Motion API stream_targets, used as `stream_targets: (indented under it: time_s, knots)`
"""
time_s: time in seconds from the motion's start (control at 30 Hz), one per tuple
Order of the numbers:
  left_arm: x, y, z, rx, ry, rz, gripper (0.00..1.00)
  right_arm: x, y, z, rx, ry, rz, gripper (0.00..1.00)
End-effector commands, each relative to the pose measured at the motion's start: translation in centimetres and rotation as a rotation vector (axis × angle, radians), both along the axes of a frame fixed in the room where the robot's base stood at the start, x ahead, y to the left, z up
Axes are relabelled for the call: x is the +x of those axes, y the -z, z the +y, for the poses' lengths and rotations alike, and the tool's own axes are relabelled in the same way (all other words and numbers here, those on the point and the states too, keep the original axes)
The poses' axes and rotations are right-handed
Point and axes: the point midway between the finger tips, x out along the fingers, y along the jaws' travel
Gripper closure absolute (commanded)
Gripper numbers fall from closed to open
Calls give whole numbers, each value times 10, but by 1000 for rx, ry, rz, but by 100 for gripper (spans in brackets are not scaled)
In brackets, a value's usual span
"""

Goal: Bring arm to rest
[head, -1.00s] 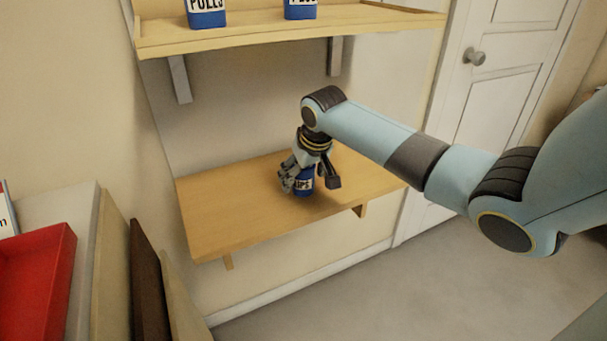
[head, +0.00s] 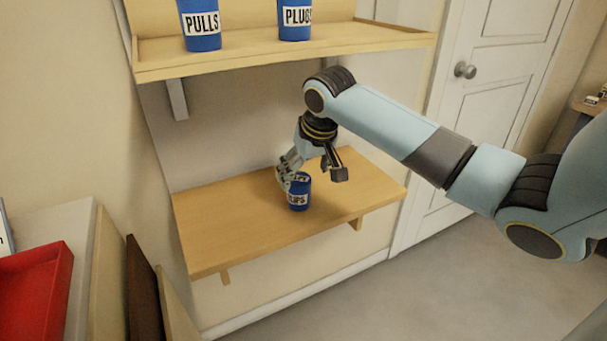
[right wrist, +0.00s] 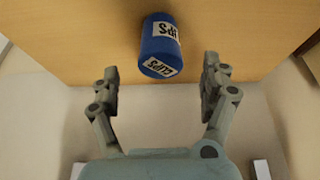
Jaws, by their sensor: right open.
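My right gripper (head: 312,173) is open above the lower wooden shelf. A blue can with a white label, partly hidden in the head view (head: 299,194), stands upright on that shelf just below and between the open fingers. The label seems to read "CLIPS". In the right wrist view the can (right wrist: 161,46) stands beyond the open fingertips, and nothing is held between them. My left gripper is not in view.
The lower shelf (head: 230,228) is otherwise clear. The upper shelf (head: 240,58) holds blue cans labelled "PULLS" (head: 200,38) and "PLUGS" (head: 295,28). A red tray (head: 40,295) and leaning boards (head: 145,285) are at left. A white door (head: 490,95) is at right.

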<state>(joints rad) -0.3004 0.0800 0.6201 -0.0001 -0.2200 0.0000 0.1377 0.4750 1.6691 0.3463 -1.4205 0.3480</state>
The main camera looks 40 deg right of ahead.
Motion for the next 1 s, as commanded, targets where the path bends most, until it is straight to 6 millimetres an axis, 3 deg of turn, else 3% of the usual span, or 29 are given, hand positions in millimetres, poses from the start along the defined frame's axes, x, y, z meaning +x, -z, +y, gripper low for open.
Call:
stream_targets:
  time_s: [0.43,0.53,0.63,0.8,1.0]
  knots:
    - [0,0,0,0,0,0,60,-1,1,1,0,-2,0,20]
    - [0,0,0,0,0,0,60,-13,7,14,-3,-33,11,20]
    - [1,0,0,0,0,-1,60,-46,19,45,-16,-108,30,20]
    - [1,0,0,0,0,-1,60,-118,24,98,-42,-240,60,20]
    - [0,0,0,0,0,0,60,-181,12,131,-60,-319,76,20]
